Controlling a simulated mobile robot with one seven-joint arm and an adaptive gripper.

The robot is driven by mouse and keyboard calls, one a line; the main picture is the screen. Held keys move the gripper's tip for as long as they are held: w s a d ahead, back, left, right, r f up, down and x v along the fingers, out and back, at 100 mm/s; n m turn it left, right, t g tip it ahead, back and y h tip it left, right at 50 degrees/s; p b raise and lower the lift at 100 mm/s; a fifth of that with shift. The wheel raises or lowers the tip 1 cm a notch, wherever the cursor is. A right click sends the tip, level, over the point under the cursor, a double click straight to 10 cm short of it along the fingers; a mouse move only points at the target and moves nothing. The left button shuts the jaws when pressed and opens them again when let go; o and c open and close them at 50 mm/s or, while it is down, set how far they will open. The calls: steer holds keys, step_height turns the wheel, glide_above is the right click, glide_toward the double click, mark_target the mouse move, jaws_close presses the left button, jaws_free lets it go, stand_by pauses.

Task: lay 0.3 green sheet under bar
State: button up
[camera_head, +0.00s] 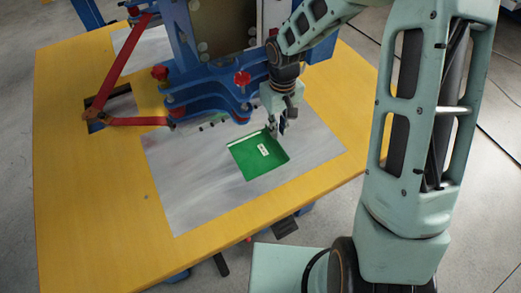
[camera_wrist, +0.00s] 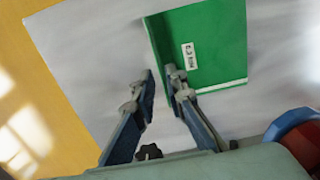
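The green sheet (camera_head: 250,160) with a small white label lies on the grey plate, in front of the blue machine. In the wrist view the sheet (camera_wrist: 220,60) shows a label reading about 0.3 and a raised-looking darker strip along its left edge. My gripper (camera_head: 277,131) is low at the sheet's far right corner. In the wrist view my gripper (camera_wrist: 160,75) has its fingers apart, one on each side of that left edge; contact cannot be told. The blue bar (camera_head: 215,102) of the machine runs behind the sheet; the space beneath it is mostly hidden.
The yellow table (camera_head: 85,220) carries the grey plate (camera_head: 190,200), bare to the left of the sheet. Red linkage arms (camera_head: 125,65) stand at the left of the machine. Red knobs (camera_head: 242,78) stick up along the bar. My arm covers the right side.

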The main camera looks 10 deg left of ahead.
mark_target(278, 142)
step_height(278, 142, down, 6)
steer(key=shift+d+r, duration=0.15)
stand_by(0.3)
jaws_close()
steer(key=shift+r, duration=0.1)
